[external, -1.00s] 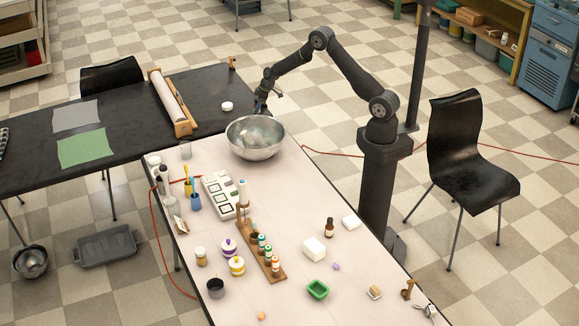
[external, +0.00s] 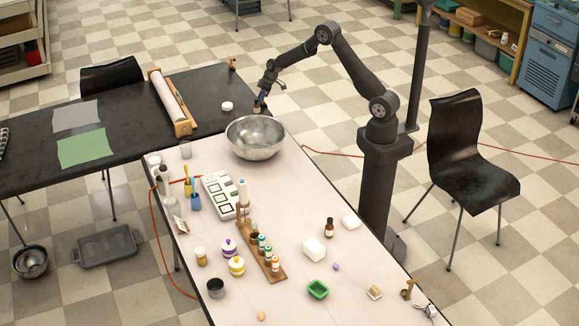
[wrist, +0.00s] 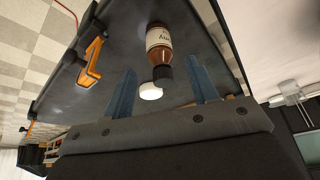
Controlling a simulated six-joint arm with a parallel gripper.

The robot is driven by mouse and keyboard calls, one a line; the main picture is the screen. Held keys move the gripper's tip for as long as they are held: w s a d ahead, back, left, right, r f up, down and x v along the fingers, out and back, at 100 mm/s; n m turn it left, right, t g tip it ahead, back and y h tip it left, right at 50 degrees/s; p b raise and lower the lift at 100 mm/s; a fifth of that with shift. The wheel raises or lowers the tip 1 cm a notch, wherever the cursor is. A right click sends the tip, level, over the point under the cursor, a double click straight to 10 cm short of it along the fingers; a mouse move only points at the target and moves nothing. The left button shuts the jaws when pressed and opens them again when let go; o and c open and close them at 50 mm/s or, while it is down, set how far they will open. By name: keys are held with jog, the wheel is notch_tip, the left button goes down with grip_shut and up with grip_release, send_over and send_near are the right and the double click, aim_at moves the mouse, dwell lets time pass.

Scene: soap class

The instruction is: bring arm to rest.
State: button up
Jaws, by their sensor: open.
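My gripper (external: 263,96) hangs over the near right corner of the black table, just behind the metal bowl. In the wrist view my gripper (wrist: 163,68) is open, with its two blue fingers spread apart. A brown bottle (wrist: 159,38) with a white label and black cap shows between and beyond the fingertips, with a gap on both sides. It appears to stand on the black table (external: 130,88). In the external view the bottle is small and hard to make out below the gripper. My arm reaches out to the left from its column, elbow high.
The metal bowl (external: 256,138) stands on the white table (external: 290,220) close to my gripper. A white round piece (external: 227,106) and a paper roll holder (external: 171,103) lie on the black table. Bottles, jars and a rack crowd the white table. The air above is free.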

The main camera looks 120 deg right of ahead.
jog(key=x, duration=0.5)
jog(key=shift+a, duration=0.1)
jog(key=shift+w, duration=0.1)
notch_tip(320, 180, up, 4)
jog(key=shift+f, duration=0.1)
jog(key=s+r, duration=1.2)
jog(key=w+a+n+y, duration=0.1)
jog(key=w+a+n, duration=0.1)
jog(key=w+a, duration=0.9)
jog(key=w+a+n+y, duration=0.1)
jog(key=w+a+n, duration=0.2)
jog(key=w+a, duration=0.8)
jog(key=w, duration=0.7)
jog(key=shift+a+n, duration=0.2)
jog(key=shift+n, duration=0.1)
jog(key=shift+w, duration=0.15)
